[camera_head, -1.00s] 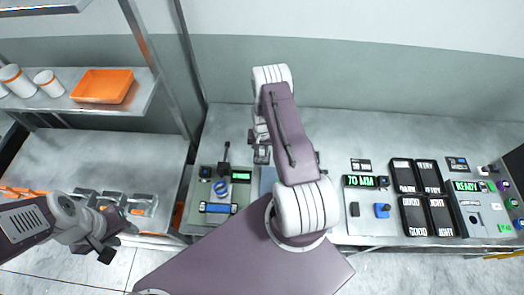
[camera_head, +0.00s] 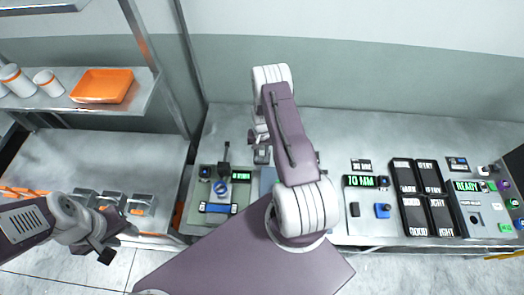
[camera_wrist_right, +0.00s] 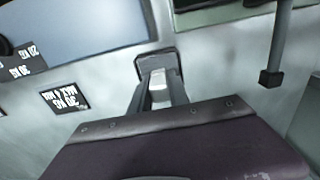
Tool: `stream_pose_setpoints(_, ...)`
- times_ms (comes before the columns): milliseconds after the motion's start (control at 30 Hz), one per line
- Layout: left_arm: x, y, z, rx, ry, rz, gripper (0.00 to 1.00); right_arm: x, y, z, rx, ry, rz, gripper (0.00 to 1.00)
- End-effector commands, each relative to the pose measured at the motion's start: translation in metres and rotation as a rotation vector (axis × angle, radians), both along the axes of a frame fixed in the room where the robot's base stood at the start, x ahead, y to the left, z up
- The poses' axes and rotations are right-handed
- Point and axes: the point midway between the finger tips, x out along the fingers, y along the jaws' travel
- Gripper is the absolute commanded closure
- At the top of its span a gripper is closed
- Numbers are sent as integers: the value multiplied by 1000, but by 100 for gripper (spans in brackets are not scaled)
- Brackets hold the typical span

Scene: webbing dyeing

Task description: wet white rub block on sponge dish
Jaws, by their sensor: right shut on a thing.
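My right gripper (camera_wrist_right: 158,97) is shut on the white rub block (camera_wrist_right: 157,83), a small pale piece between the fingers in the right wrist view. Just beyond the fingertips is a small grey dark-rimmed square (camera_wrist_right: 174,60), which looks like the sponge dish. The fingers overlap it, and I cannot tell whether the block touches it. In the head view my right gripper (camera_head: 262,156) is over the back left of the bench, with the block hidden. My left gripper (camera_head: 104,252) hangs at the lower left, away from the bench; its jaw gap is unclear.
A panel with a blue ring (camera_head: 221,187) and green display (camera_head: 241,176) lies left of my right arm. Dark labelled tiles (camera_head: 415,177) and a control box (camera_head: 476,211) are at right. An orange tray (camera_head: 102,86) sits on the left shelf. The back bench is mostly clear.

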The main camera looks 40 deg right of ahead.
Motion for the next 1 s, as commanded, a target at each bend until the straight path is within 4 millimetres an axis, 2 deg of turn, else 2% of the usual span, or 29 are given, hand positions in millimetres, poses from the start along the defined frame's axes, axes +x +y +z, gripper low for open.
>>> stream_pose_setpoints(167, 0, 0, 8, 0, 0, 0, 64, -2, 1, 10, 2, 4, 0, 100)
stream_pose_setpoints(733, 0, 0, 47, 0, 0, 0, 64, 0, 0, 67, 1, 1, 0, 100)
stream_pose_setpoints(1000, 0, 0, 47, 0, 0, 0, 64, -1, 0, 70, 1, 2, 0, 100)
